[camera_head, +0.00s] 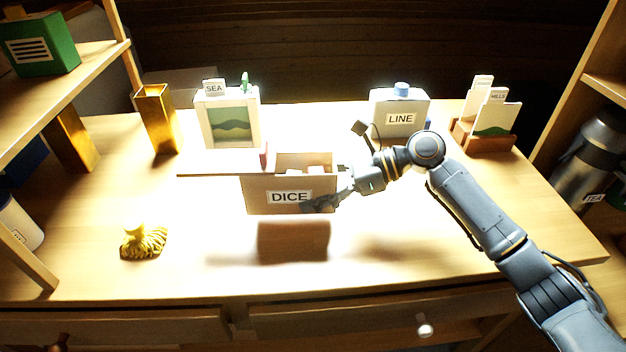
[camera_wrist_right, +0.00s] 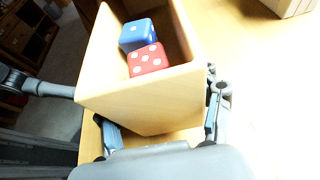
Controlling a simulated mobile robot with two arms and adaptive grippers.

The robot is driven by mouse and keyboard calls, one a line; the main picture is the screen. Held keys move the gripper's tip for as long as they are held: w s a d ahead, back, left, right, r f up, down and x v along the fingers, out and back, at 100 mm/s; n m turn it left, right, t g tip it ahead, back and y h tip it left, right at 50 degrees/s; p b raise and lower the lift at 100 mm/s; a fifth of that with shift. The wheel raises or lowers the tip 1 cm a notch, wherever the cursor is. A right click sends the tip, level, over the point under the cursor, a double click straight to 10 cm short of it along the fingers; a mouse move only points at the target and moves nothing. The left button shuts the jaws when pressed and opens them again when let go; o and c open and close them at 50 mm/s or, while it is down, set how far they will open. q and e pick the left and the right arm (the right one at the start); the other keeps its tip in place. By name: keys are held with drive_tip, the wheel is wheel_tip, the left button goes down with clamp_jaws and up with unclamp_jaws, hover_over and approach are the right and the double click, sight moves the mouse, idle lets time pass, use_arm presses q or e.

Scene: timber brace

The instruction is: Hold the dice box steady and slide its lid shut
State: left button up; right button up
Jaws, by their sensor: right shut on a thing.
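The dice box (camera_head: 258,203), a pale wooden box with a DICE label, is over the middle of the table, with a dark shadow below it. It appears raised off the tabletop. Its thin wooden lid (camera_head: 215,170) sticks out to the left, with a small red tab (camera_head: 264,155) on it, and the right part of the box is open. A blue die (camera_wrist_right: 137,35) and a red die (camera_wrist_right: 148,60) lie inside. My right gripper (camera_head: 325,200) is shut on the right end of the box, a finger on either side in the right wrist view (camera_wrist_right: 163,128). My left gripper is not seen.
Behind the box stand a SEA picture box (camera_head: 232,122), a LINE box (camera_head: 400,115) and a card holder (camera_head: 485,137). A gold vase (camera_head: 157,120) stands at the back left, and a yellow tasselled thing (camera_head: 143,240) lies front left. Shelves flank both sides. The front right tabletop is clear.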

drive_tip(key=shift+f, duration=1.95)
